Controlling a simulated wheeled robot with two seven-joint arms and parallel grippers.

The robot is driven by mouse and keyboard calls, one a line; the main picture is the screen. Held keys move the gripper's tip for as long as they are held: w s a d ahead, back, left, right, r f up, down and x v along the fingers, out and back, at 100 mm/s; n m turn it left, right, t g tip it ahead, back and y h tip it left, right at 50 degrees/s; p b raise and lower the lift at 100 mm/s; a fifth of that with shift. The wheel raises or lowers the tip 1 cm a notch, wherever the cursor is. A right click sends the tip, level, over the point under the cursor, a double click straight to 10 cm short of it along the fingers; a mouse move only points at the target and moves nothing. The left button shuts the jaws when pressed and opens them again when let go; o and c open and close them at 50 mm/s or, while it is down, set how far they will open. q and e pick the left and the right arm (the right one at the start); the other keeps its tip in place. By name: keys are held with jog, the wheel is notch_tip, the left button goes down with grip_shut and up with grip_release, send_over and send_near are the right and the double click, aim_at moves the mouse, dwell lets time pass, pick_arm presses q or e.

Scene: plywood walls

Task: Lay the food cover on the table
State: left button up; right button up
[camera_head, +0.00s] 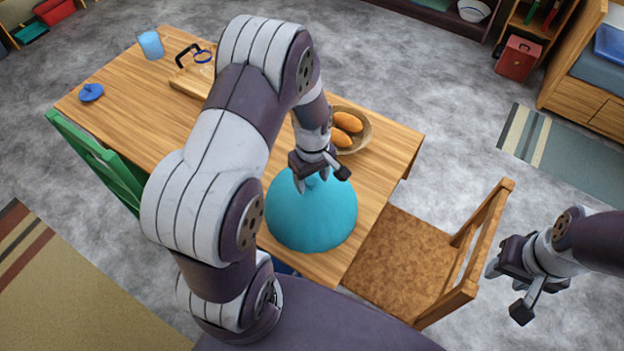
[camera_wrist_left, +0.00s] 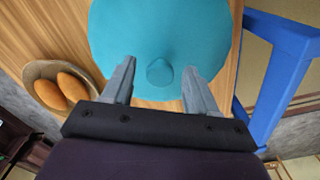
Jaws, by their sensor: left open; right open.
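The food cover is a teal dome (camera_head: 312,218) resting on the near part of the wooden table (camera_head: 384,168). In the left wrist view the food cover (camera_wrist_left: 160,30) fills the top middle, with its round knob (camera_wrist_left: 159,72) between my fingers. My left gripper (camera_head: 320,178) is open just above the top of the cover; it also shows in the left wrist view (camera_wrist_left: 158,88). I cannot tell whether the fingers touch the knob. Whether anything lies under the cover is hidden. My right gripper (camera_head: 507,292) is open and empty, off to the right above the floor.
A bowl (camera_head: 366,130) with orange-brown food stands right behind the cover. A wooden tray (camera_head: 190,82), a blue cup (camera_head: 151,45) and a small blue item (camera_head: 91,92) are farther back. A wooden chair (camera_head: 408,255) is at the right, a green chair (camera_head: 95,160) at the left.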

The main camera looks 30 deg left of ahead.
pick_arm(q)
notch_tip(320, 180, up, 11)
jog(key=s+d+r+m+t, duration=0.1)
jog(key=s+d+m, duration=0.4)
jog(key=s+m, duration=0.4)
jog(key=m, duration=0.3)
jog(key=shift+d+r, duration=0.2)
jog(key=shift+r, duration=0.1)
